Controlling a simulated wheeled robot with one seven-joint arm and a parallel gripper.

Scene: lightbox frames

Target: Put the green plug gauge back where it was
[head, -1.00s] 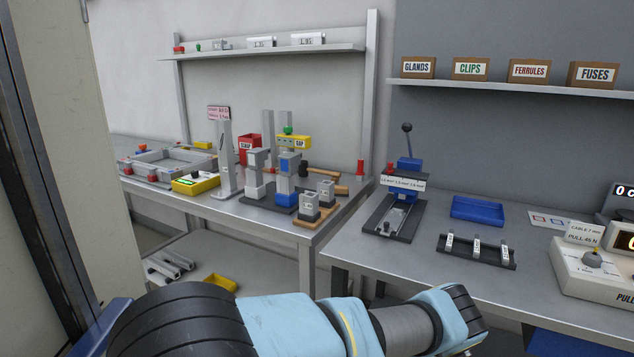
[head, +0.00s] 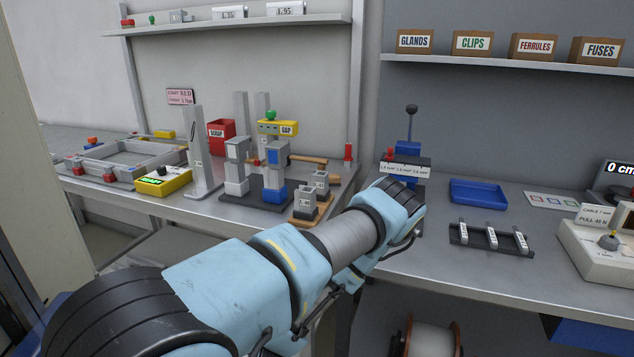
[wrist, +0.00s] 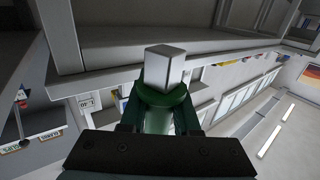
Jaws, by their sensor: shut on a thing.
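The green plug gauge (wrist: 163,97) shows in the wrist view with a green collar and a pale grey square end pointing away from me. My gripper (wrist: 160,112) is shut on it, with one dark finger on each side. In the head view my forearm reaches across the front of the benches toward the right bench, and the gripper and the gauge are hidden there. The wall shelf (head: 230,24) at the upper left bears a small green-topped piece (head: 152,18), a red piece (head: 127,22) and grey blocks labelled 1.15 and 1.95 (head: 286,8).
The left bench holds a grey frame (head: 110,160), a yellow box (head: 163,181), upright posts and a yellow GAP unit (head: 277,128). The right bench holds a blue tray (head: 477,194) and a black rack (head: 490,238). Bare bench top lies between them.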

